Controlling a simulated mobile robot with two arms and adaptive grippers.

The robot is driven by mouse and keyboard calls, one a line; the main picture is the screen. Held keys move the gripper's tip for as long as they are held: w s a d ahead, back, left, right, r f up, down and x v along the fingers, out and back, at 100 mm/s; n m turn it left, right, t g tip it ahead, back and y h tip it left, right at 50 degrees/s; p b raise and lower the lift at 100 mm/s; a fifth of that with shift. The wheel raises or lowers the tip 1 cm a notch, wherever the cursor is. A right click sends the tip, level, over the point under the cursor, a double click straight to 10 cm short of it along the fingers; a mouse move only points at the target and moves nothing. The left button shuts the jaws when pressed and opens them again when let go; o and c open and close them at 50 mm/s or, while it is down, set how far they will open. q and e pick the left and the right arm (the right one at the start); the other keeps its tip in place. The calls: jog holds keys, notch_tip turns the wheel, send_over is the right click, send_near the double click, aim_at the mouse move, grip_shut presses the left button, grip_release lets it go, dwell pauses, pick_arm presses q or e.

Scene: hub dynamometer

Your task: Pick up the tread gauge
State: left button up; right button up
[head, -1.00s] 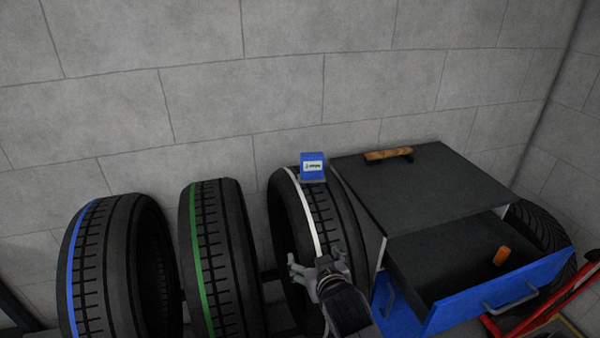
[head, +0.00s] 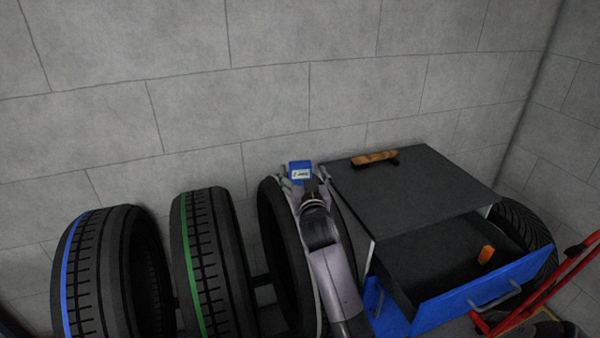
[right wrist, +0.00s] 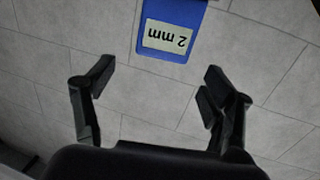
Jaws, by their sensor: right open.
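The tread gauge (head: 300,168) is a small blue block with a pale display. It stands at the top of the tyre with the white stripe (head: 273,235), near the wall. In the right wrist view the gauge lies ahead of the gap between the two fingertips (right wrist: 160,80); I see no contact. My arm hides much of the tyre. My left gripper is out of view.
Tyres with a green stripe (head: 208,260) and a blue stripe (head: 100,270) stand to the left. On the right is a dark-topped cabinet (head: 410,190) with a wooden-handled tool (head: 374,158) on it. Its blue-fronted drawer (head: 455,305) is open, holding an orange object (head: 486,254).

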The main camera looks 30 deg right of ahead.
aim_at(300, 162)
jog(key=shift+w+d, duration=0.25)
jog(key=shift+w, duration=0.2)
jog(key=p+x, duration=0.2)
jog(key=x, duration=0.2)
jog(key=shift+w+f, duration=0.15)
jog(key=shift+w, duration=0.05)
jog(key=shift+w+d+f, duration=0.1)
jog(key=shift+w+d, duration=0.15)
jog(key=shift+w, duration=0.1)
jog(key=shift+c, duration=0.3)
jog(key=c, duration=1.4)
jog(key=shift+r, duration=0.2)
